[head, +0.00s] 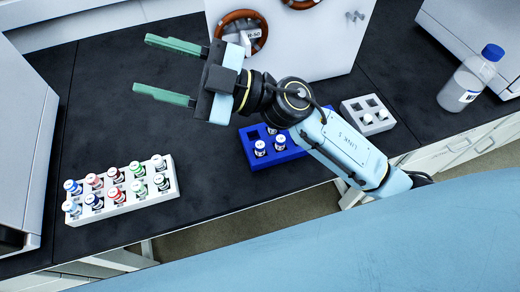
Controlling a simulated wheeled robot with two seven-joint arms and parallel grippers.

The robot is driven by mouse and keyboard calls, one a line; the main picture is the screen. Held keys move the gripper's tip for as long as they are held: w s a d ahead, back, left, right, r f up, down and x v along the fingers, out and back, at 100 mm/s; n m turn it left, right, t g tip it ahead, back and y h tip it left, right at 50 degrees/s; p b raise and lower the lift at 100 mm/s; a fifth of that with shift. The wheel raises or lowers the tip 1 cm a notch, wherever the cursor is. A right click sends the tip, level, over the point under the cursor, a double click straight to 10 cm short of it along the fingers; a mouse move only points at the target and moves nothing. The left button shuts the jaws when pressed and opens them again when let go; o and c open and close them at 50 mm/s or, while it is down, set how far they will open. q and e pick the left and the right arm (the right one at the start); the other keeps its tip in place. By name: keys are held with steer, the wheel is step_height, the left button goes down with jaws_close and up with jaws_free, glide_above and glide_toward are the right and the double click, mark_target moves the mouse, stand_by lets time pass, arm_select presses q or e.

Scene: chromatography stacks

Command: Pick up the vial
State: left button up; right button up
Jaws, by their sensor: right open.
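My right gripper (168,70) is open and empty, its two green fingers pointing left above the dark bench. Several vials with blue, red, green and white caps stand upright in a white rack (122,210) at the lower left, below the gripper in the picture. One of these is a red-capped vial (94,182). A blue rack (290,154) stands under my right arm and holds white-capped vials (260,148); the arm hides part of it. Which vial is meant cannot be told. My left gripper is not in view.
A grey rack (352,110) with small white items stands right of my arm. A blue-capped bottle (472,78) stands at the right. A white panel with coiled tubing (241,36) is behind the arm. The bench (100,120) is clear left of the gripper.

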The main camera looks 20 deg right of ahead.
steer(key=s+a+f+n+g+h, duration=0.35)
steer(key=f+n+g, duration=0.25)
steer(key=g, duration=0.2)
steer(key=m+t+h, duration=0.2)
steer(key=m+h, duration=0.2)
steer(key=h, duration=1.5)
glide_above(260, 145)
step_height(260, 145, down, 12)
steer(key=shift+y, duration=0.25)
steer(key=f+b, duration=0.1)
steer(key=f, duration=0.6)
steer(key=shift+d, duration=0.2)
steer(key=f+b, duration=0.1)
steer(key=f, duration=0.4)
steer(key=shift+a+f, duration=0.15)
steer(key=shift+a, duration=0.05)
steer(key=shift+f, duration=0.3)
steer(key=c, duration=1)
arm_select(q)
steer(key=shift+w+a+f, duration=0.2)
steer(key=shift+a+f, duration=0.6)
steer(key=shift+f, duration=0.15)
arm_select(e)
steer(key=shift+r, duration=0.1)
steer(key=shift+c, duration=0.3)
